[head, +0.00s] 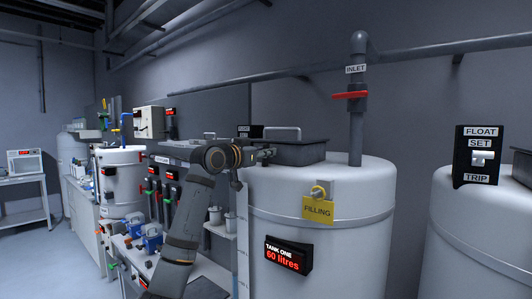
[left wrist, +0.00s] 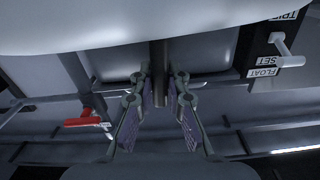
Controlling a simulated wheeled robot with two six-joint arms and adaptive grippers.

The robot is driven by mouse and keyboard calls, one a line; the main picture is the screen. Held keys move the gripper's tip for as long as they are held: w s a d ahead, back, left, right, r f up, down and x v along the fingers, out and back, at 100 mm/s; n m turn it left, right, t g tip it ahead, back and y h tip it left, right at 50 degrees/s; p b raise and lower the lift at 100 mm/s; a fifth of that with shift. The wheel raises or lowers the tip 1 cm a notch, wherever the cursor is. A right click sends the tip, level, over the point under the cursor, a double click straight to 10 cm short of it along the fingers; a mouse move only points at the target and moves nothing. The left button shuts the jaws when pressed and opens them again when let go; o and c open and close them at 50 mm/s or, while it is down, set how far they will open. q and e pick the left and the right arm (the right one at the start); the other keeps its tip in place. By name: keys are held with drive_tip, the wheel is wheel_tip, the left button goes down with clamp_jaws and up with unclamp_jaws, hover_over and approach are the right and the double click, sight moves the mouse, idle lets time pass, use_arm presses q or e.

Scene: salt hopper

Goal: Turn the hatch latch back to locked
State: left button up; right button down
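The dark grey hatch box (head: 302,151) sits on top of the white tank (head: 345,245) labelled TANK ONE, with a pale bar handle (head: 283,129) above it. My left gripper (head: 268,154) is at the left end of this hatch box. In the left wrist view, my left gripper (left wrist: 162,77) has its two fingers apart. A dark narrow bar (left wrist: 158,72) shows between the fingers; I cannot tell whether they touch it. I cannot make out for certain which part is the latch, or its position. My right gripper is not in view.
An inlet pipe (head: 356,130) with a red valve handle (head: 350,95) rises right of the hatch. A yellow FILLING tag (head: 318,211) hangs on the tank front, above a red 60 litres display (head: 288,257). A FLOAT SET TRIP panel (head: 480,155) stands at the right.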

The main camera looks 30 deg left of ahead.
use_arm(q)
clamp_jaws()
drive_tip(key=shift+m, duration=0.3)
drive_tip(key=m+p, duration=0.2)
drive_tip(key=shift+d+r+m, duration=0.1)
drive_tip(key=shift+d+m, duration=0.05)
drive_tip(key=shift+m, duration=0.15)
drive_tip(key=m+p, duration=0.1)
drive_tip(key=m, duration=0.1)
drive_tip(key=m+p, duration=0.2)
drive_tip(key=shift+d+m, duration=0.2)
drive_tip(key=shift+m, duration=0.1)
drive_tip(key=m+p, duration=0.1)
drive_tip(key=m, duration=0.1)
drive_tip(key=m+p, duration=0.1)
drive_tip(key=m, duration=0.1)
drive_tip(key=shift+d+f+p, duration=0.1)
drive_tip(key=shift+f+p, duration=0.2)
drive_tip(key=shift+f, duration=0.05)
drive_tip(key=shift+f+m+p, duration=0.15)
drive_tip(key=shift+m+p, duration=0.4)
drive_tip(key=shift+m, duration=0.55)
drive_tip(key=shift+f+m+p, duration=0.15)
drive_tip(key=shift+m+p, duration=0.35)
drive_tip(key=shift+m, duration=0.6)
drive_tip(key=shift+f, duration=0.1)
